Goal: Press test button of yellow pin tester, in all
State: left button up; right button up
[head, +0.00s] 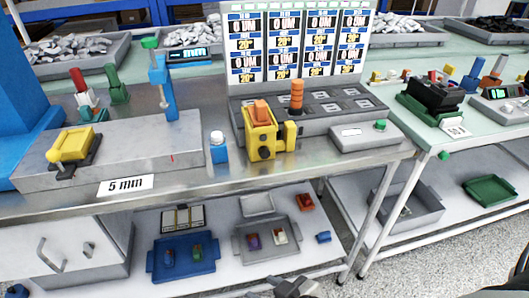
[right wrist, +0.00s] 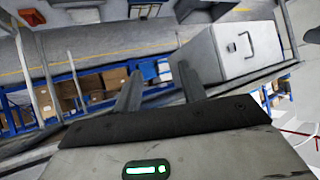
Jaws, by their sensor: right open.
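A yellow device with an orange top (head: 261,130) stands at the front edge of the grey panel on the steel bench, in the middle of the head view. Another yellow piece (head: 72,146) sits on a black base on the grey block at the left. I cannot tell which is the pin tester, and no test button can be made out. My right gripper (head: 296,286) shows at the bottom edge of the head view, well below and apart from both. In the right wrist view its fingers (right wrist: 160,88) are apart with nothing between them. My left gripper is not seen.
A grey panel (head: 340,108) with dark slots carries an orange stacked cylinder (head: 297,96). A small blue block with a white top (head: 218,146) stands left of it. The lower shelf holds a blue tray (head: 186,262) and a grey tray (head: 240,247). The bench front edge lies between.

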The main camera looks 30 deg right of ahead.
grip_shut()
dwell(1.5)
